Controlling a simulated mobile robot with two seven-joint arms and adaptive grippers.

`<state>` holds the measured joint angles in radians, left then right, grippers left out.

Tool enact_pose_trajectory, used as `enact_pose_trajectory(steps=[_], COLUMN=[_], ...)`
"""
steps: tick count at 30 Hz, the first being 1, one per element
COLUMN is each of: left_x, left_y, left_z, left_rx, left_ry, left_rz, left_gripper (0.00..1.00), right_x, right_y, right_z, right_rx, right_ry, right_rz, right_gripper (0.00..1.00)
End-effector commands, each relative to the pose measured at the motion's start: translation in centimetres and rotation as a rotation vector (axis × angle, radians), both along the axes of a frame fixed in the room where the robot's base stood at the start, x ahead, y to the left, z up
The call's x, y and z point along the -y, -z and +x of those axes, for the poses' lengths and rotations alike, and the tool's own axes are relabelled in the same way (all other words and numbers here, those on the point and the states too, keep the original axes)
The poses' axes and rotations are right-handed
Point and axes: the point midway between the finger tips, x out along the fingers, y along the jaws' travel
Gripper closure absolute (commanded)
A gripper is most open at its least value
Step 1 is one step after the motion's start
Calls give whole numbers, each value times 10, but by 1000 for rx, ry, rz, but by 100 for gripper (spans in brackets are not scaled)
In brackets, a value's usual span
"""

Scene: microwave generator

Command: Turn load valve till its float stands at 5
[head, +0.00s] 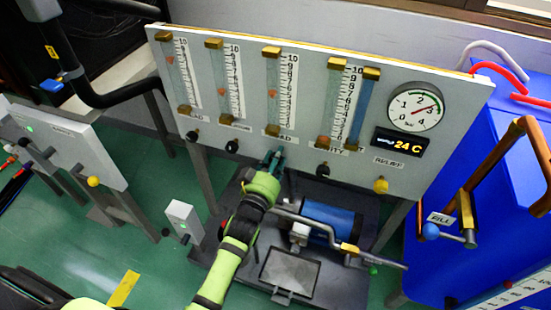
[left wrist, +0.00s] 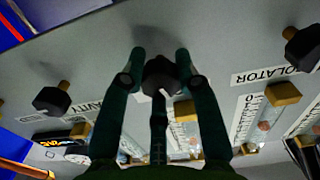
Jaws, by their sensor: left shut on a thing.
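The load valve's black knob (left wrist: 161,77) shows in the left wrist view with a white mark on its face. My left gripper (left wrist: 160,80) is shut on it, one finger on each side. In the head view my left gripper (head: 273,160) covers the knob below the third tube, at the partly hidden label ending in "AD". The load float (head: 272,93) is a small orange body near the middle of that tube (head: 271,75). The scale digit beside it is too small to read surely. My right gripper is in neither view.
Similar knobs stand close on both sides: the isolator knob (head: 232,146) and the gravity knob (head: 322,170). A yellow relief knob (head: 381,185) sits further right, below a round gauge (head: 415,106) and a display (head: 401,143) reading 24 C. A blue cabinet (head: 480,190) stands at right.

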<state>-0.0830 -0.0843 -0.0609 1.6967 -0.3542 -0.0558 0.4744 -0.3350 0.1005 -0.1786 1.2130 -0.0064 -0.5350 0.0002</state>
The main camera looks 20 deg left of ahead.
Motion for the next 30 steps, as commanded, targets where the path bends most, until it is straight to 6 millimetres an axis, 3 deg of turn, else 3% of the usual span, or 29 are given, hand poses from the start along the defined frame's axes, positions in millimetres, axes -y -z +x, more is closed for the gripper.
enact_pose_trajectory(steps=[1, 22, 23, 24, 25, 30], left_x=[-2, -2, -2, -2, -2, -1], left_y=[-7, -10, -10, -10, -10, -7], left_z=[2, 3, 3, 3, 3, 2], left_rx=[18, 24, 24, 24, 23, 15], left_ry=[-2, -3, -3, -3, -3, -1], left_rz=[0, 1, 1, 1, 1, 0], left_gripper=[100, 100, 64, 48, 44, 44], right_x=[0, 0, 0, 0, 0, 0], right_y=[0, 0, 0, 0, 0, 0], right_z=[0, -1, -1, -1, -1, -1], right_rx=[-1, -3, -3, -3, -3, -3], right_ry=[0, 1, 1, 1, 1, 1], right_rz=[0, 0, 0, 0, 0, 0], right_gripper=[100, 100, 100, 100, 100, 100])
